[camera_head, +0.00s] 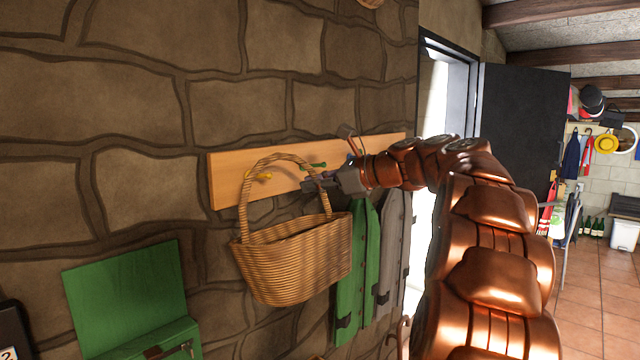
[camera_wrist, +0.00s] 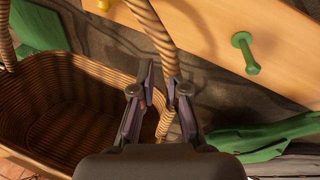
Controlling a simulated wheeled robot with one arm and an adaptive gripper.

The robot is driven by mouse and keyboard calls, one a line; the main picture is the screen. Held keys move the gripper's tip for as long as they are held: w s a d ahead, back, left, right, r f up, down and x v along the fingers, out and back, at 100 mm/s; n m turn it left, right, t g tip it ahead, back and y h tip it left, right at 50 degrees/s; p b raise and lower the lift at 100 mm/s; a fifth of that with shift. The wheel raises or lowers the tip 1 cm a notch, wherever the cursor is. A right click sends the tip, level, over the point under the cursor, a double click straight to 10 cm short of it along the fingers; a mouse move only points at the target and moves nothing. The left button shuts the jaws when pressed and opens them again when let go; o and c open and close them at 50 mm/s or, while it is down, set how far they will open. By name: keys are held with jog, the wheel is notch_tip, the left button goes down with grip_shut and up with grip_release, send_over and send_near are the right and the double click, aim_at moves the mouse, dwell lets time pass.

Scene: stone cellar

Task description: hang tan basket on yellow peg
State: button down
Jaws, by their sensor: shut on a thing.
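The tan wicker basket (camera_head: 293,262) hangs upright from its tall arched handle in front of the stone wall. My gripper (camera_head: 316,184) is shut on the right side of the handle. In the wrist view, the fingers (camera_wrist: 160,88) close on the handle, with the open basket (camera_wrist: 80,75) to the left. The yellow peg (camera_head: 263,177) is on the wooden rail (camera_head: 228,180) and shows inside the handle loop in the head view. I cannot tell whether the handle touches the peg.
A green peg (camera_head: 316,165) is right of the yellow one, close to my gripper; it also shows in the wrist view (camera_wrist: 243,52). A green garment (camera_head: 357,265) and a grey garment (camera_head: 391,245) hang right of the basket. An open green box (camera_head: 130,295) is at lower left.

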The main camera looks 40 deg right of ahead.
jog(key=shift+w+d+r+x, duration=0.1)
jog(key=shift+d+x, duration=0.05)
jog(key=shift+x, duration=0.7)
jog(key=shift+w+d+r+x, duration=0.1)
jog(key=shift+d+x, duration=0.1)
jog(key=shift+x, duration=0.7)
jog(key=shift+w+d+r+x, duration=0.1)
jog(key=shift+d+x, duration=0.05)
jog(key=shift+x, duration=0.7)
jog(key=shift+w+f, duration=0.2)
jog(key=shift+f, duration=0.35)
jog(key=shift+w+f, duration=0.2)
jog(key=shift+f, duration=0.4)
jog(key=c, duration=1.1)
grip_release()
jog(key=shift+f, duration=0.1)
